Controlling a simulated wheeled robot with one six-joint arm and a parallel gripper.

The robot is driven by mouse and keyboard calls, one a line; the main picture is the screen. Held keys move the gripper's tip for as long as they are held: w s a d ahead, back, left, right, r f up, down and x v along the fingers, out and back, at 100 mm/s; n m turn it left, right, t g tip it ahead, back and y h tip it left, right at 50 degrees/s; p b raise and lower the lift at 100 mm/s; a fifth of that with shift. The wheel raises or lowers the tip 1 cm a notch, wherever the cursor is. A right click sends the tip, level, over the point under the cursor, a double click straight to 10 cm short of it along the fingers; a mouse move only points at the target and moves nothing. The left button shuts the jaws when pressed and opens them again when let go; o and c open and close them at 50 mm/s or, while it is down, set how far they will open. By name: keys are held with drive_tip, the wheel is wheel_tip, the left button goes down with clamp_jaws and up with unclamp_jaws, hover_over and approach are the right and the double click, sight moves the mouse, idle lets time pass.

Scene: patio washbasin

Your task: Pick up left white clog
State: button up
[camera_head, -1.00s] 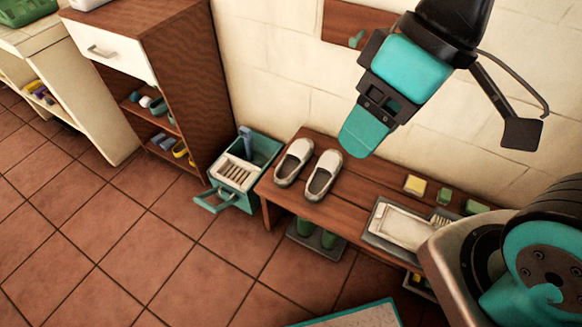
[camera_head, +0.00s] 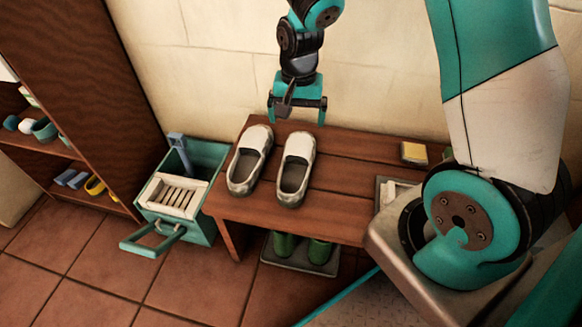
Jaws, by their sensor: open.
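The left white clog (camera_head: 250,160) stands upright on the left end of the wooden bench, its white toe toward the wall and its open heel toward me. A second white clog (camera_head: 296,168) stands just to its right, with a narrow gap between them. My gripper (camera_head: 296,116) hangs fingers down above the back of the bench, near the toe of the right clog. It is open and empty, and it is apart from both clogs. It is to the right of the left clog.
The wooden bench (camera_head: 345,176) runs along the pale wall. A yellow sponge (camera_head: 414,153) lies on it farther right, near a grey tray (camera_head: 382,190). A teal crate (camera_head: 208,227) stands left of the bench, beside a brown shelf (camera_head: 110,95). Green boots (camera_head: 285,246) stand underneath.

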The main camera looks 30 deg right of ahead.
drive_tip(key=b, duration=0.5)
hover_over(296, 171)
wheel_tip(296, 171, down, 14)
drive_tip(key=shift+f, duration=0.1)
wheel_tip(296, 171, down, 5)
drive_tip(key=b, duration=0.2)
drive_tip(key=shift+w+b, duration=0.1)
drive_tip(key=shift+b, duration=0.2)
drive_tip(key=shift+c, duration=0.5)
drive_tip(key=c, duration=0.6)
